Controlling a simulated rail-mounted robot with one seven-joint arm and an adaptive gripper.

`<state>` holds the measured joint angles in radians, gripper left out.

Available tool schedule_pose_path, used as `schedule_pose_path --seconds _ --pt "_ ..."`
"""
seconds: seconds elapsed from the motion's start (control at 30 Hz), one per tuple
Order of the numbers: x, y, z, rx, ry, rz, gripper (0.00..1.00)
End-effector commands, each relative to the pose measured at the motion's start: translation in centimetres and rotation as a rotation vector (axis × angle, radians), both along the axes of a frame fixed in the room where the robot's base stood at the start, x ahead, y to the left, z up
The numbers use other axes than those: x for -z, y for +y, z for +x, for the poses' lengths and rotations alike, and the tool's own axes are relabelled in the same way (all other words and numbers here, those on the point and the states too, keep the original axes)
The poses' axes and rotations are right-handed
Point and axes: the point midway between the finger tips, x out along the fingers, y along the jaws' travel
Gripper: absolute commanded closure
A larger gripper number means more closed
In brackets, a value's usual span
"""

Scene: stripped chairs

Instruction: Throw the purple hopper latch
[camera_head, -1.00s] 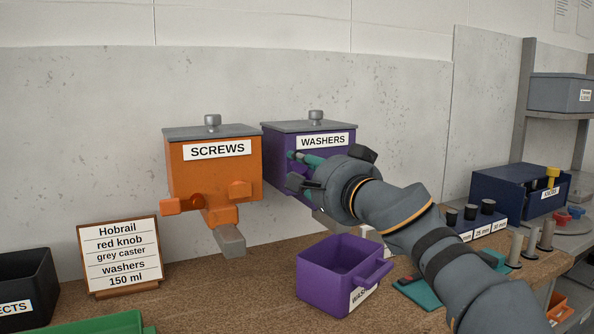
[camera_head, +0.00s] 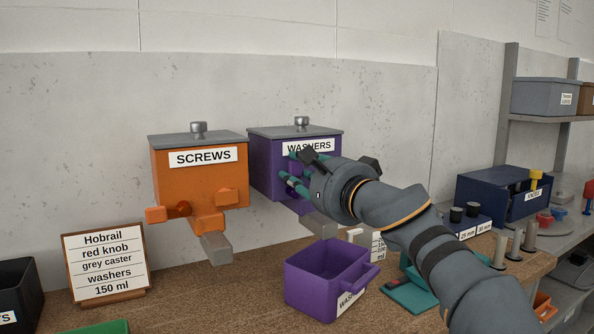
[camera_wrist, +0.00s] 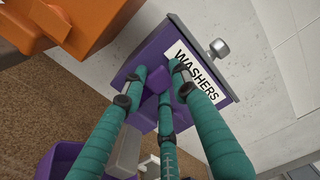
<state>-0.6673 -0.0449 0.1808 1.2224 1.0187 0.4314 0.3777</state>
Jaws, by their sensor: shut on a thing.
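The purple hopper (camera_head: 265,170) labelled WASHERS hangs on the grey wall, with a grey lid and knob. It also fills the middle of the wrist view (camera_wrist: 150,48). My gripper (camera_head: 294,170) is at the hopper's front, below the label. Its teal fingers are closed around a purple protruding part, which looks like the purple latch (camera_wrist: 156,82). The fingers hide much of this part, so its exact position is unclear. A grey chute (camera_head: 320,225) shows below the hopper. A purple bin (camera_head: 310,290) stands on the bench below.
The orange SCREWS hopper (camera_head: 175,180) hangs close at the left. An order card (camera_head: 105,262) stands on the bench. A dark blue box (camera_head: 490,195) and short grey posts (camera_head: 515,243) are at the right. Bare bench lies between the card and the purple bin.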

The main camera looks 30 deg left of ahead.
Motion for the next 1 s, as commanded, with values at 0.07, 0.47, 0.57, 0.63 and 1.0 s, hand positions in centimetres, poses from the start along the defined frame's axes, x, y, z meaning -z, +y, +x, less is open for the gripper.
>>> schedule_pose_path --seconds 0.07,0.47,0.57,0.63,1.0 --pt "-0.08 -0.37 0.44 0.010 0.000 0.002 0.98" --pt "0.04 -0.45 0.57 0.013 -0.001 -0.001 0.65" --pt "0.08 -0.42 0.54 0.012 -0.001 -0.002 0.59" --pt "0.10 -0.37 0.50 0.011 -0.001 -0.002 0.55" --pt "0.02 -0.46 0.09 0.005 0.000 -0.001 0.53"
